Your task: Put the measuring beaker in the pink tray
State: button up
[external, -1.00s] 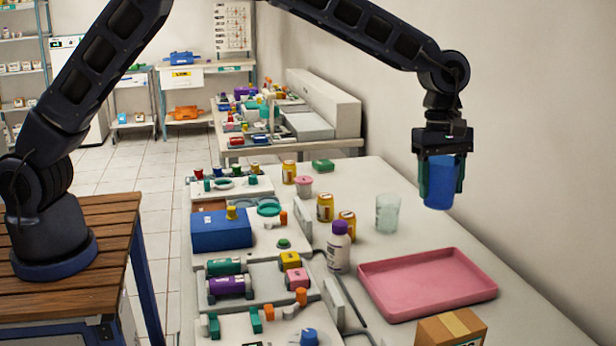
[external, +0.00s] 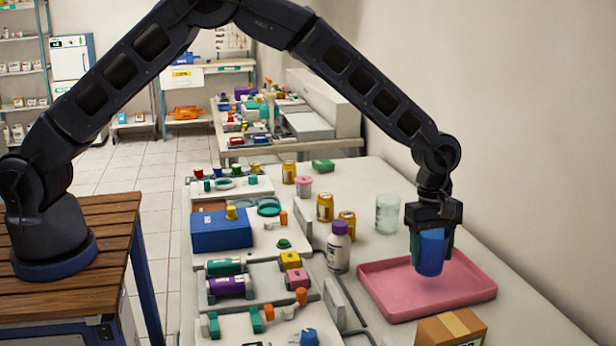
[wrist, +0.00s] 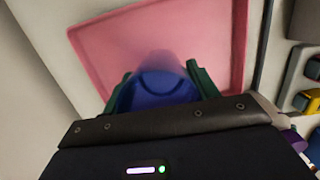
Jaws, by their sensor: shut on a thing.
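A blue beaker (external: 431,254) is held upright between the fingers of my gripper (external: 432,246). In the external view it appears in front of the back part of the pink tray (external: 381,301), and I cannot tell exactly how far its base is above the tray floor. In the wrist view the beaker (wrist: 160,90) sits between the green fingers of my gripper (wrist: 160,86), with the tray (wrist: 110,45) beyond it. The tray's floor looks empty apart from the beaker's overlap.
A clear glass (external: 388,213) stands behind the tray. A white bottle with a purple cap (external: 339,250) stands left of it. A cardboard box (external: 450,329) is at the tray's front edge. Bare table lies right of the tray, towards the wall.

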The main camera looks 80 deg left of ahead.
aim_at(429, 267)
jog(key=shift+f, duration=1.95)
jog(key=shift+f, duration=0.1)
jog(key=o, duration=1)
